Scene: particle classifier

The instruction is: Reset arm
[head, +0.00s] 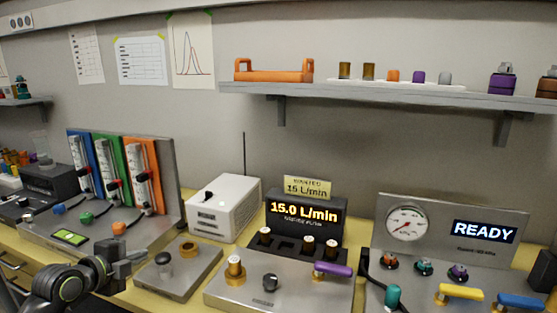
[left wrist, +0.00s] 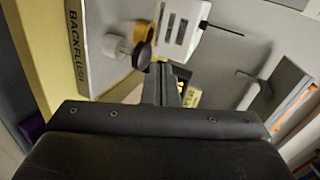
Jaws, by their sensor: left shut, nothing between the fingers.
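My left gripper (head: 138,262) is at the lower left of the head view, above the front of the bench. It is shut and empty. In the left wrist view its closed fingers (left wrist: 168,88) point away from the camera, with nothing between them. In the head view it is just left of a grey metal plate (head: 165,284) with a dark knob (head: 163,259) and a brass ring (head: 187,249). My right gripper is in neither view.
Behind the gripper stands a panel with blue, green and orange flow tubes (head: 140,176). A white box (head: 224,206) with an antenna, a display reading 15.0 L/min (head: 303,213) and a gauge panel reading READY (head: 484,231) stand to the right. A shelf (head: 400,97) hangs above.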

